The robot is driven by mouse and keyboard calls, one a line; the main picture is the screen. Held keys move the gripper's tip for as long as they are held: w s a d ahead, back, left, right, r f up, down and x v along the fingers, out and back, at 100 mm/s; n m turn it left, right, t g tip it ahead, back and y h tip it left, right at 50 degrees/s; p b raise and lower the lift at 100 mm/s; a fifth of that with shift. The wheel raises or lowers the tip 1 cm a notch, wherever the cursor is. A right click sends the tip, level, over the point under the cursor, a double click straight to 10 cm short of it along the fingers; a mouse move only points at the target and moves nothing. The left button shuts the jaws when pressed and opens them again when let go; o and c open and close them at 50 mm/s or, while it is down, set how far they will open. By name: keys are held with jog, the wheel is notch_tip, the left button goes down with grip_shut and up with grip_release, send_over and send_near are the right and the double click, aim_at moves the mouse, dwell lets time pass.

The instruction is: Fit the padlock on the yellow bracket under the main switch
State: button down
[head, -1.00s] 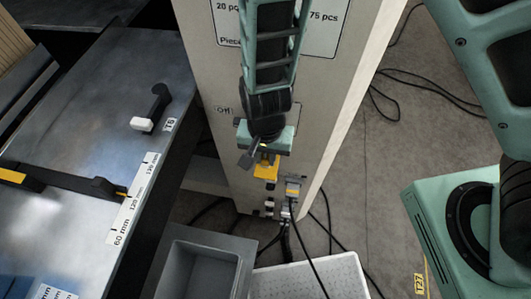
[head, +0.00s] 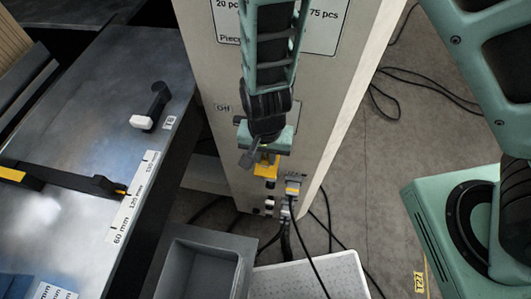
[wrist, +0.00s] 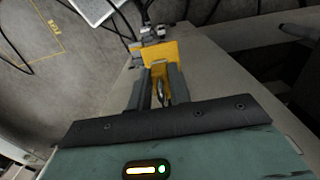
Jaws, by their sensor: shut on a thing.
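The yellow bracket (head: 266,168) is on the front of the pale cabinet, just below my gripper (head: 257,157) in the head view. In the wrist view the bracket (wrist: 176,52) lies just beyond my fingertips. My gripper (wrist: 160,82) is shut on a small metallic thing (wrist: 161,95), seemingly the padlock, mostly hidden between the fingers. I cannot tell whether it touches the bracket or is hooked on it. The main switch is not clearly visible; my arm and gripper cover the cabinet face above the bracket.
Connectors and a grey plug (head: 293,187) with hanging cables sit just below the bracket. A grey bin (head: 205,250) and a white speckled box top (head: 310,277) stand below. A metal table (head: 85,110) is at left. Cables lie on the floor at right.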

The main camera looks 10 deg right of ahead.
jog(key=shift+f, duration=1.25)
dwell(2.4)
jog(key=c, duration=1.2)
grip_release()
